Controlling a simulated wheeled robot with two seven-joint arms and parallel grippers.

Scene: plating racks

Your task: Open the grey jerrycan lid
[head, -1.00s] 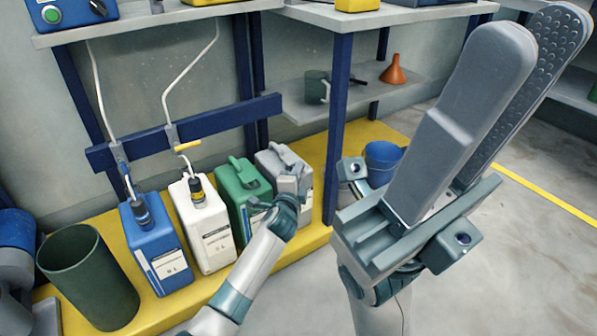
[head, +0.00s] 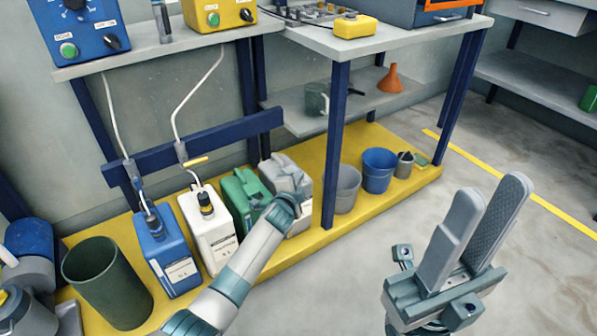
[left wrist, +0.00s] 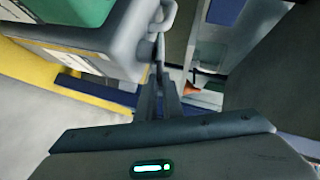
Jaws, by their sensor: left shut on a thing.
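The grey jerrycan (head: 298,180) stands at the right end of the row of cans on the yellow platform. It fills the upper left of the left wrist view (left wrist: 130,38). My left gripper (head: 289,194) is at its top front. In the left wrist view, its narrow fingers (left wrist: 160,70) are closed together at the can's small dark lid (left wrist: 148,50), which they partly hide. I cannot tell whether the lid has turned or lifted. My right gripper (head: 491,190) is empty, its fingers a little apart, over the floor at right.
Green (head: 244,190), white (head: 210,235) and blue (head: 165,250) jerrycans stand left of the grey one. A table leg (head: 335,150), a grey bucket (head: 346,190) and a blue bucket (head: 379,168) are to its right. A dark green bin (head: 105,285) stands at left.

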